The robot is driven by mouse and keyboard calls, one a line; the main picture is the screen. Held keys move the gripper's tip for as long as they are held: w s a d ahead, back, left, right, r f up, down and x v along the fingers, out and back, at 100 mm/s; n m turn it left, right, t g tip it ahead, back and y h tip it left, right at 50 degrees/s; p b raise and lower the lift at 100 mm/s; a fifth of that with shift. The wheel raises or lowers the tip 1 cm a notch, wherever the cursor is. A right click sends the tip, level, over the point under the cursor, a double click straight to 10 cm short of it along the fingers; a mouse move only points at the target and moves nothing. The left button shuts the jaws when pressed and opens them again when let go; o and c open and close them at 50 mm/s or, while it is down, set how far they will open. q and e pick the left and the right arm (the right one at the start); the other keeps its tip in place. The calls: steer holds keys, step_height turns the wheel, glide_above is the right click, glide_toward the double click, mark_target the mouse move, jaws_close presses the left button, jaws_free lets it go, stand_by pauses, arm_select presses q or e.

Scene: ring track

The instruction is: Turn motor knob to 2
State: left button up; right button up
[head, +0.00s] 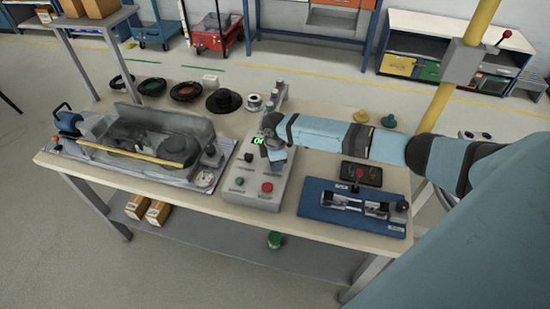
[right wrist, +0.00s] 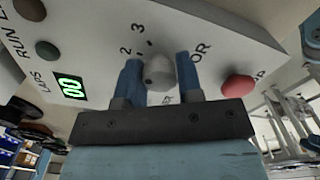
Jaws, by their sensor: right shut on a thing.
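The motor knob (right wrist: 158,73) is a small grey knob on the light grey control box (head: 233,197). In the right wrist view the numbers 2 and 3 are printed beside it; I cannot tell for certain where its pointer stands. My right gripper (head: 273,146) is over the back part of the box. In the right wrist view its two blue fingers (right wrist: 158,62) are shut around the knob, one on each side. In the head view the gripper hides the knob. A green display on the box (right wrist: 70,88) appears to read 00. My left gripper is not in view.
A red button (right wrist: 238,86) is close beside the right finger. A clear-covered ring track unit (head: 150,140) stands left of the box. A blue fixture plate (head: 325,208) and a dark button pad (head: 361,174) lie to its right.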

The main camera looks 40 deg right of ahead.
stand_by(0.5)
steer(key=o, duration=0.9)
steer(key=shift+r, duration=0.1)
step_height(320, 180, up, 14)
steer(key=shift+f+b, duration=0.15)
steer(key=shift+b, duration=0.6)
